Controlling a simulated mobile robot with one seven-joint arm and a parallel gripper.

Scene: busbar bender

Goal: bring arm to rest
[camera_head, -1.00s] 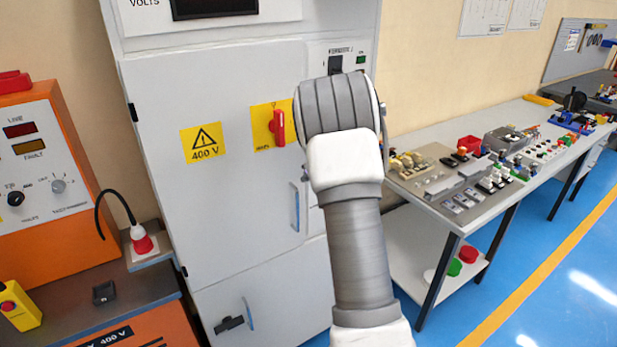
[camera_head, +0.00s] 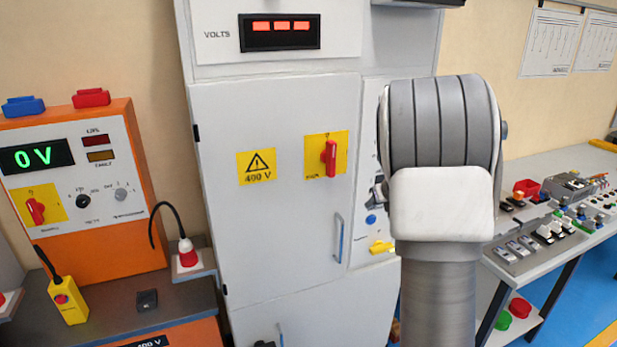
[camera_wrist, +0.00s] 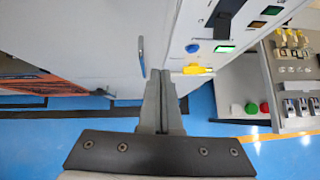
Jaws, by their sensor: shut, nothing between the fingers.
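My gripper (camera_wrist: 166,76) shows in the wrist view with its two grey fingers together and nothing between them. It points along the front of the light grey cabinet, near a metal door handle (camera_wrist: 141,55) and a yellow switch (camera_wrist: 197,69). I cannot tell whether the fingertips touch anything. In the head view my arm (camera_head: 440,160) stands at the right of the cabinet (camera_head: 270,230) and hides part of its side panel. The gripper itself is hidden there behind the arm.
An orange power unit (camera_head: 135,240) reading 0 V stands on a bench at the left. A yellow pendant (camera_head: 68,300) and a red plug (camera_head: 187,255) are on that bench. A workbench (camera_head: 540,250) with many small parts stands at the right. Blue floor is open at far right.

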